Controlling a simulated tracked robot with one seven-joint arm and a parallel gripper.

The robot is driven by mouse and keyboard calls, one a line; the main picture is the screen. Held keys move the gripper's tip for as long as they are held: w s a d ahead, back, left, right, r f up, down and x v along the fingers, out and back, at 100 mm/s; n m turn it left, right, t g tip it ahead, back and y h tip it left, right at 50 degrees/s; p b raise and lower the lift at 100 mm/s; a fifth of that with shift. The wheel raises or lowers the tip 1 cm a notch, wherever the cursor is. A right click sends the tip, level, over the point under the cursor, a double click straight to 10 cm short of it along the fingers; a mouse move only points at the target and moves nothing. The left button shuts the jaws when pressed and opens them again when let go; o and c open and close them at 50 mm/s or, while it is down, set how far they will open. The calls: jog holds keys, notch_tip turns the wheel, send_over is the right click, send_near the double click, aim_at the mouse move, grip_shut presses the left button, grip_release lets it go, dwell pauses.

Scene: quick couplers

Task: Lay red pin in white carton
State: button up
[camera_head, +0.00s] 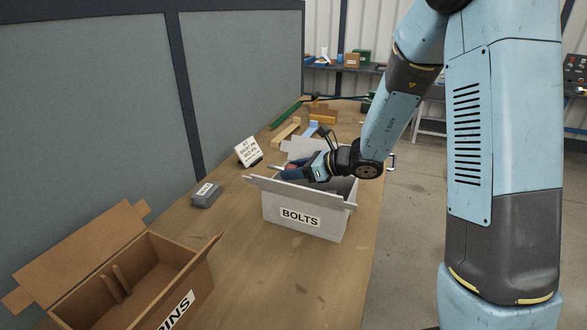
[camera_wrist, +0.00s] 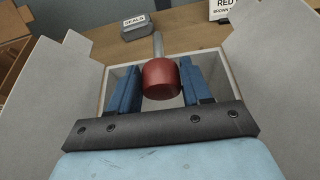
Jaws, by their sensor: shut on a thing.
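The red pin (camera_wrist: 161,78) is between the two blue fingers of my gripper (camera_wrist: 158,92) in the wrist view. Its thick red end faces the camera and a thin grey shank points away. My gripper is shut on it. The white carton (camera_head: 275,212), labelled BOLTS, stands open on the bench with its flaps spread. In the head view my gripper (camera_head: 293,172) is over the carton's opening, near its far left rim. The carton's flaps (camera_wrist: 55,75) flank the gripper in the wrist view. Most of the carton's floor is hidden.
A brown carton (camera_head: 190,272) with a partly cut-off label stands open at front left, holding brown pieces. A small grey box (camera_head: 206,195) labelled SEALS and a white sign (camera_head: 248,151) stand left of the white carton. Coloured parts lie behind. A grey partition (camera_head: 90,120) bounds the left.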

jog(key=shift+f, duration=0.1)
jog(key=o, duration=1.1)
